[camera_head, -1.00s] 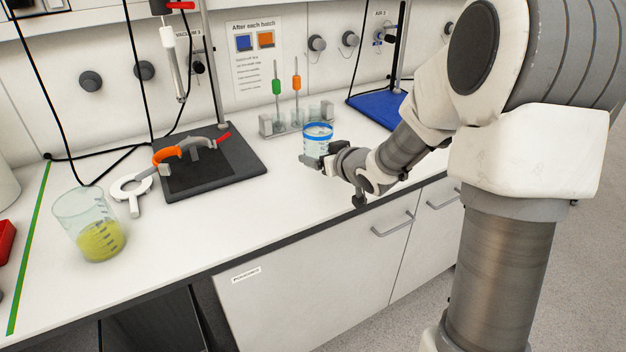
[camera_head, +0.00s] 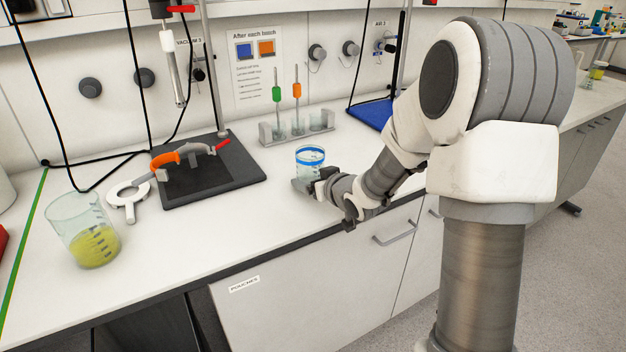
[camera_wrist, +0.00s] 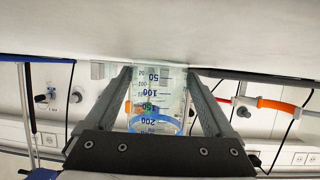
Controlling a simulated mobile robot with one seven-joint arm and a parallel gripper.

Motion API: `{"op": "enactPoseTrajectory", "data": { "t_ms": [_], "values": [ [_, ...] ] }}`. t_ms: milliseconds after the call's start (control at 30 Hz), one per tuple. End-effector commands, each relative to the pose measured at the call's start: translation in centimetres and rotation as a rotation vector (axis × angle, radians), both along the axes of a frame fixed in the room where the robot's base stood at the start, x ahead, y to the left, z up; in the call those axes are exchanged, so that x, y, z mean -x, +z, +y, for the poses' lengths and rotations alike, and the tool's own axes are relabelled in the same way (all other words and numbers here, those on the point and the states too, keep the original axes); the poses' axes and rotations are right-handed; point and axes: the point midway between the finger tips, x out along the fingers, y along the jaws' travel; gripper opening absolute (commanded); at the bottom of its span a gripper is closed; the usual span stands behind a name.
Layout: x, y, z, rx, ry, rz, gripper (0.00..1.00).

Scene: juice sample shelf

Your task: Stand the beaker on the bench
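A clear beaker with a blue band (camera_head: 310,163) is upright at the bench's front part, in front of the small tube rack. My gripper (camera_head: 306,184) is shut on it from the front right. In the wrist view, which is upside down, the beaker (camera_wrist: 158,88) sits between the two fingers (camera_wrist: 160,80), with its volume marks showing. Its base is at or very close to the white bench top (camera_head: 250,215); I cannot tell whether it touches.
A larger beaker with yellow liquid (camera_head: 88,235) stands at the left. A blue stand base (camera_head: 372,113) is at the back right. The front middle bench is clear.

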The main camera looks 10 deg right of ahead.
Motion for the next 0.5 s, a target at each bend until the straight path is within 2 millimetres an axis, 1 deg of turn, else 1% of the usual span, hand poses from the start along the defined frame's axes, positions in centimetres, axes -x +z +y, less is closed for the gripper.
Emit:
{"op": "enactPoseTrajectory", "data": {
  "t_ms": [267,367,433,500],
  "values": [
    [0.0,0.1,0.0,0.0,0.0,0.0,1.0],
    [0.0,0.5,0.0,0.0,0.0,0.0,1.0],
    [0.5,0.8,-0.2,0.001,-0.002,0.0,1.0],
    [1.6,1.3,-0.5,0.001,-0.003,0.0,1.0]
  ]
}}
